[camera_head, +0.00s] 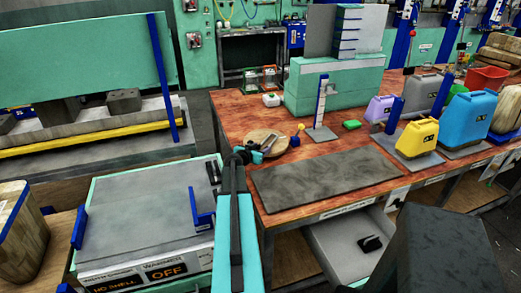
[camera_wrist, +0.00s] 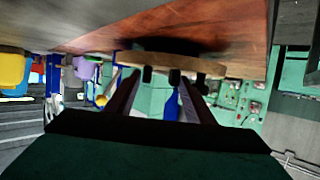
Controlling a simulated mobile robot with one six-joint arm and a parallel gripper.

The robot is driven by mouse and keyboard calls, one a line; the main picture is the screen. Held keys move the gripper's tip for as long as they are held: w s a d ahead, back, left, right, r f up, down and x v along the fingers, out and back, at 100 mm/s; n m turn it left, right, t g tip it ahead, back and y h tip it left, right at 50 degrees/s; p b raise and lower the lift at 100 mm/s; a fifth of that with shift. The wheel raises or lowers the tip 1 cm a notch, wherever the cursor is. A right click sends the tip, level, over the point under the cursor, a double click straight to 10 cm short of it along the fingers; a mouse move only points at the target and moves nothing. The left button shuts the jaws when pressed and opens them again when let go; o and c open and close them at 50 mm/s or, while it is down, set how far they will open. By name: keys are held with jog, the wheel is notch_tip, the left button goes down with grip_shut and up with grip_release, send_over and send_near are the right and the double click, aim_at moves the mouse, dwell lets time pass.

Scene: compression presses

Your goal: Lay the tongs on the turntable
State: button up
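The turntable (camera_head: 252,137) is a round wooden disc lying on the red-brown table near its left edge. In the wrist view, which is upside down, it shows edge-on as a wooden disc (camera_wrist: 165,62), with short black pieces at its face. My gripper (camera_head: 272,140) reaches in over the turntable. In the wrist view my gripper (camera_wrist: 160,75) has two long dark fingers set apart, with background visible between them. I cannot make out the tongs with certainty. Grey, forked shapes over the turntable could be my fingers or the tongs.
A dark grey mat (camera_head: 325,180) lies right of the turntable. A blue-and-white upright stand (camera_head: 320,108) and a green press (camera_head: 335,85) stand behind. Yellow (camera_head: 417,138) and blue (camera_head: 467,122) jugs stand at right. A grey-topped machine (camera_head: 145,215) is at the left.

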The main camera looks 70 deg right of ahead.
jog(key=shift+r+p, duration=0.25)
jog(key=shift+p, duration=0.15)
jog(key=shift+a+b, duration=0.45)
jog(key=shift+a, duration=0.3)
jog(key=b+v, duration=0.3)
jog(key=v, duration=0.7)
jog(key=shift+a+r, duration=0.2)
jog(key=shift+r, duration=0.05)
jog(key=shift+w, duration=0.15)
